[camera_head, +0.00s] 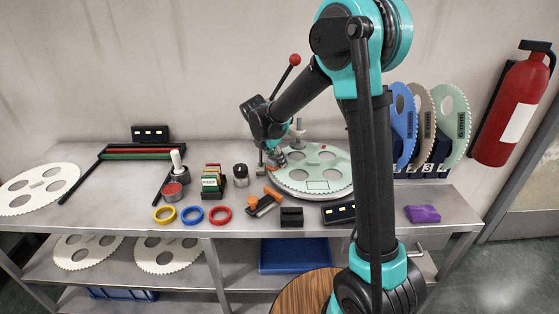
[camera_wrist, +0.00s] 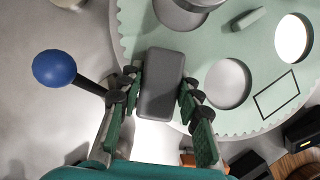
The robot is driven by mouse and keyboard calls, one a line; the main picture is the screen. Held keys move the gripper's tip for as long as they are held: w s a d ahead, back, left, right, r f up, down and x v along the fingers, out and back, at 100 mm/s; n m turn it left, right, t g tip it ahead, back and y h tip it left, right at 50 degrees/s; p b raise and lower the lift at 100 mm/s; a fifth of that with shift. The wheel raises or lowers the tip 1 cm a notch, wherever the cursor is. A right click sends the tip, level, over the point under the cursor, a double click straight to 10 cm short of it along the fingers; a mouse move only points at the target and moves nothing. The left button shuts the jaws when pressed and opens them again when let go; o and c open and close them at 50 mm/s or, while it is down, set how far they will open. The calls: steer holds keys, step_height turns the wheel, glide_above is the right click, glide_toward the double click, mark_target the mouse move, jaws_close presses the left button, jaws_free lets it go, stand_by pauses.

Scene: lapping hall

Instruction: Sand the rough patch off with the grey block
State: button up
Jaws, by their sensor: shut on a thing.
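My gripper (camera_wrist: 158,88) is shut on a grey block (camera_wrist: 160,85), with a green-padded finger on each side of it. In the wrist view the block overlaps the edge of a pale green toothed disc (camera_wrist: 215,122); I cannot tell if it touches. In the head view the disc (camera_head: 298,180) lies on the bench, and my gripper (camera_head: 276,163) is at its left side. A dark rectangular outline (camera_wrist: 276,94) marks the disc, also seen in the head view (camera_head: 318,185). No roughness can be made out inside it. The block is not clear in the head view.
A blue ball on a black lever (camera_wrist: 54,68) stands left of my gripper. A red-knobbed lever (camera_head: 294,60) rises behind the disc. Orange-and-black tools (camera_head: 265,203), a black block (camera_head: 291,217) and coloured rings (camera_head: 192,215) lie in front.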

mark_target(286, 155)
steer(key=shift+w+a, duration=0.1)
steer(key=shift+w, duration=0.55)
steer(key=shift+d, duration=2.15)
steer(key=shift+a+f, duration=0.1)
steer(key=shift+a, duration=0.05)
steer(key=shift+a, duration=1.95)
steer(key=shift+r, duration=3.1)
steer(key=shift+r, duration=0.15)
steer(key=shift+r, duration=1.35)
